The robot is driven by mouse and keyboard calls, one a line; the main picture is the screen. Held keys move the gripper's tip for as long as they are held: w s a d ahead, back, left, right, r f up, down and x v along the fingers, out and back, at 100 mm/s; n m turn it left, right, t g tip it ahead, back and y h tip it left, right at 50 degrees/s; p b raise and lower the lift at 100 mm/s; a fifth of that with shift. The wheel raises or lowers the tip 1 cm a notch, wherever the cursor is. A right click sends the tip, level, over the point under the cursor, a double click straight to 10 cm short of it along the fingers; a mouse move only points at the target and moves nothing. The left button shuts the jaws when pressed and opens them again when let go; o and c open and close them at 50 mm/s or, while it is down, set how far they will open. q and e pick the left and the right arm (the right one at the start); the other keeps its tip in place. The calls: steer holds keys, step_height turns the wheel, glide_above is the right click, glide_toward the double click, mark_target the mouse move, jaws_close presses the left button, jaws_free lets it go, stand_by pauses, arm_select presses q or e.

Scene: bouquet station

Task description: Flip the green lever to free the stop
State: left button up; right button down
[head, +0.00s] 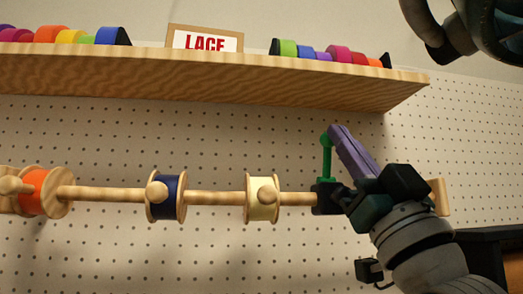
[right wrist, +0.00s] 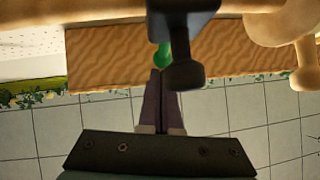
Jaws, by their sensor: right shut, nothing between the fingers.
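The green lever (head: 326,158) stands upright from a black stop block (head: 327,198) near the right end of a wooden rod (head: 215,197). My right gripper (head: 335,130) has purple fingers, shut and empty. They slant up to the left, with their tips beside the lever's top; I cannot tell if they touch it. In the right wrist view the shut fingers (right wrist: 160,75) point at the lever's green end (right wrist: 162,56), which the black stop (right wrist: 183,60) partly hides. My left gripper is not in view.
The rod carries a cream spool (head: 262,199), a navy spool (head: 166,197) and an orange spool (head: 36,190). A wooden shelf (head: 200,78) above holds colored ribbon rolls and a LACE sign (head: 205,41). A pegboard (head: 110,245) stands behind.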

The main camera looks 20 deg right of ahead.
steer(key=shift+w+d+r+m+g+h+p, duration=0.1)
steer(key=shift+w+r+m+g+h+p, duration=0.15)
steer(key=shift+r+g+p, duration=0.3)
steer(key=shift+w+r+m+g+h+p, duration=0.1)
steer(key=shift+r+m+g+h+p, duration=0.2)
steer(key=shift+p, duration=0.35)
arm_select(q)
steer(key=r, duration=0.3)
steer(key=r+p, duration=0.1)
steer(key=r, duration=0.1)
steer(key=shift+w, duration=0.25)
arm_select(e)
steer(key=shift+w+d+f+g, duration=0.15)
steer(key=shift+w+g, duration=0.1)
steer(key=shift+w, duration=0.4)
